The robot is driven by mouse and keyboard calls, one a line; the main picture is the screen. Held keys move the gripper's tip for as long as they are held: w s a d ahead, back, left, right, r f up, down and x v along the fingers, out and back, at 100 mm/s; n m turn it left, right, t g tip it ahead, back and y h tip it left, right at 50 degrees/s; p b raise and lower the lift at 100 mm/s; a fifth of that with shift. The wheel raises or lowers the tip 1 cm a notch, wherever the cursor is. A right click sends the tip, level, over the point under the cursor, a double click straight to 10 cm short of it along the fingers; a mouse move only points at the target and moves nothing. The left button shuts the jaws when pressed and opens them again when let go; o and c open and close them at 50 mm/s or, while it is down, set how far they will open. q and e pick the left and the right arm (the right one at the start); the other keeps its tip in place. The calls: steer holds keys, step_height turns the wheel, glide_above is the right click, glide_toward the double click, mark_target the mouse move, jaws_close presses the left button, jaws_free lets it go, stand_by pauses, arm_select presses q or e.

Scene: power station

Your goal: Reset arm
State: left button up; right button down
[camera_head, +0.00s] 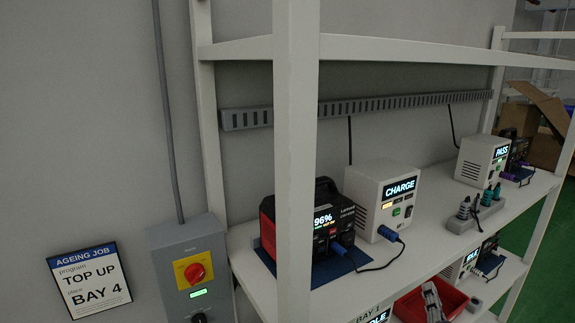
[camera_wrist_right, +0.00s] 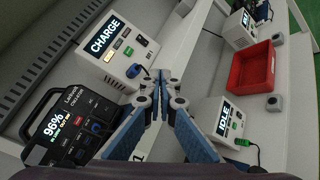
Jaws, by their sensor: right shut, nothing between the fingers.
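My right gripper (camera_head: 432,292) shows at the bottom of the head view, in front of the shelf and overlapping the red bin (camera_head: 460,298) in the picture. In the right wrist view my right gripper (camera_wrist_right: 161,82) has its fingertips together with nothing between them. It is apart from the units on the shelves. My left gripper is in neither view. A black and red power station (camera_head: 328,240) reading 96% stands on a blue mat on the upper shelf. A blue plug on a black cable is at its front. The white CHARGE box (camera_head: 382,197) stands beside it.
A white shelf post (camera_head: 296,150) stands close in front. A PASS box (camera_head: 482,160) and several plugs in a grey holder (camera_head: 476,214) are further right. An IDLE box (camera_wrist_right: 222,120) with a green plug is on the lower level. A grey switch box (camera_head: 190,270) is on the left wall.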

steer(key=s+a+f+m+g+y, duration=0.25)
steer(key=s+f+m+g, duration=0.35)
steer(key=s+f, duration=0.4)
steer(key=s+a+f+m+g+y, duration=0.1)
steer(key=s+a+f+m+g, duration=0.2)
steer(key=s+f+m, duration=0.65)
steer(key=s+a+f+m+g+y, duration=0.1)
steer(key=s+a+f+m+g, duration=0.15)
steer(key=s, duration=0.25)
steer(key=s+a+f+m+g, duration=0.1)
steer(key=s+f+m+g, duration=0.1)
steer(key=s+f, duration=0.15)
steer(key=s+f+g+b, duration=0.15)
steer(key=f+b, duration=0.25)
steer(key=f, duration=1.4)
steer(key=s+f+b, duration=0.2)
steer(key=f+b, duration=0.2)
steer(key=f, duration=1.4)
arm_select(q)
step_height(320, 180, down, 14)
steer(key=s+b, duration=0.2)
steer(key=b, duration=0.4)
arm_select(e)
steer(key=s+d+f, duration=0.3)
steer(key=s+f, duration=1.3)
steer(key=f, duration=0.4)
steer(key=shift+s+f+g, duration=0.3)
steer(key=shift+f+g, duration=0.05)
steer(key=shift+g, duration=0.05)
